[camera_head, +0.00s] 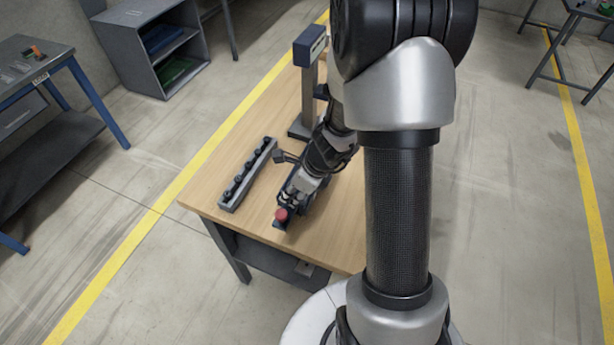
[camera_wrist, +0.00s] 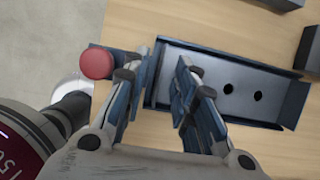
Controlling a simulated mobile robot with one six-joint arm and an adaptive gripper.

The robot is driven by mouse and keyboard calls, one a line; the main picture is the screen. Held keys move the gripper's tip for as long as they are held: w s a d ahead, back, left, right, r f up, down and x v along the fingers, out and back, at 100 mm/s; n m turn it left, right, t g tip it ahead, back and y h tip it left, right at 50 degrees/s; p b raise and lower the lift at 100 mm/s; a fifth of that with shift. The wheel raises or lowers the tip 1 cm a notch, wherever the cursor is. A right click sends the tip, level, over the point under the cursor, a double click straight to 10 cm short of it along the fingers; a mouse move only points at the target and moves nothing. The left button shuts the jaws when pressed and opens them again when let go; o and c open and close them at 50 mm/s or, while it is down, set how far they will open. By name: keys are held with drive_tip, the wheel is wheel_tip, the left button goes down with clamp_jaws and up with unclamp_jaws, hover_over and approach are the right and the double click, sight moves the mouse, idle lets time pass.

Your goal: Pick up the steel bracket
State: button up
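Two round dark spots show on the piece's floor, right of the fingers. I cannot make out a separate steel bracket, nor tell whether this piece is it. The fingers hide part of its left end. In the head view my gripper (camera_head: 298,190) is low over the wooden table, and my arm hides much of what is under it.
A red button (camera_wrist: 97,64) on a blue base is just left of the fingers; it also shows in the head view (camera_head: 282,214). A grey rail with several black knobs (camera_head: 248,175) lies left on the table (camera_head: 215,185). A post with a box head (camera_head: 309,85) stands behind.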

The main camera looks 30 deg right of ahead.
drive_tip(key=shift+c, duration=0.5)
clamp_jaws()
